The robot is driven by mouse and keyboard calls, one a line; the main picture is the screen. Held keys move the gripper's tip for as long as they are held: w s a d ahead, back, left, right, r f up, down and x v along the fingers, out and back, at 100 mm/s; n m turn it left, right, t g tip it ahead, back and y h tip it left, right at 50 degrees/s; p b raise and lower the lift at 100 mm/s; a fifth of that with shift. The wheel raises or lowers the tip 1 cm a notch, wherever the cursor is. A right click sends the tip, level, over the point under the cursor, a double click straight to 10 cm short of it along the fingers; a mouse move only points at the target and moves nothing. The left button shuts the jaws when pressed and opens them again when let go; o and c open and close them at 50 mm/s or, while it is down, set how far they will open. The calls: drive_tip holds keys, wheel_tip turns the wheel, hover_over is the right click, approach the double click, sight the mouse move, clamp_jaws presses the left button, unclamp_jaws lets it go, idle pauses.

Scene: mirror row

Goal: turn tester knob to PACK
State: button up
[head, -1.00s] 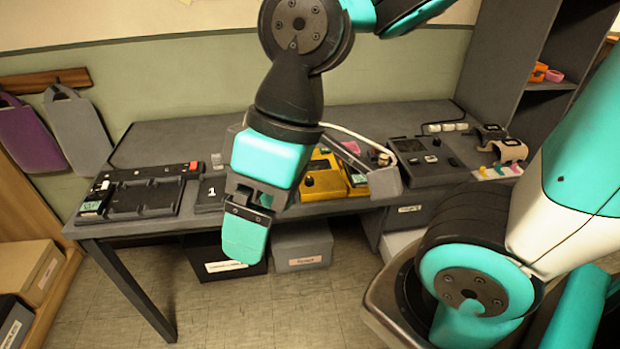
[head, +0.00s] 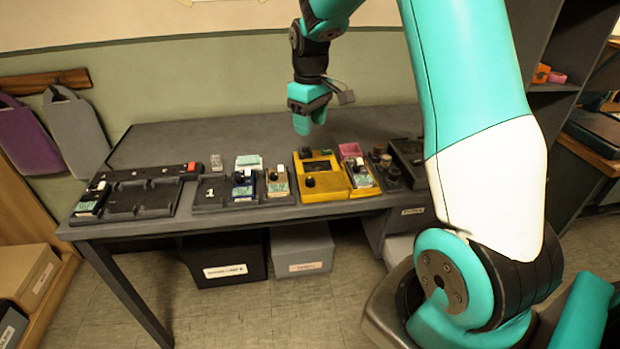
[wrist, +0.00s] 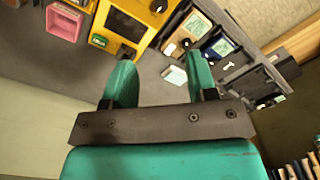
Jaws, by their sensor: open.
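The yellow tester (head: 345,193) lies on the grey table, right of its middle, with a dark screen and a black front knob (head: 309,182). Another dark round part sits at its back left. The knob's marks are too small to read. My gripper (head: 311,121) is open and empty above the table's back part, behind and above the tester, apart from it. In the wrist view the tester (wrist: 125,22) shows beyond the open fingers (wrist: 160,68), and the black knob (wrist: 158,5) is at the top edge, partly cut off.
Small pedals (head: 242,187) stand left of the tester on a dark board. A pink tray (head: 350,150) and a pale pedal (head: 360,173) crowd its right side. Dark knobs (head: 385,160) stand farther right. My arm hides the table's right end. The back left tabletop is clear.

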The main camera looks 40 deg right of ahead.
sight(310, 179)
wheel_tip(310, 179, down, 16)
drive_tip(key=shift+a+f+p, duration=0.1)
drive_tip(key=shift+p, duration=0.25)
drive_tip(key=c, duration=0.9)
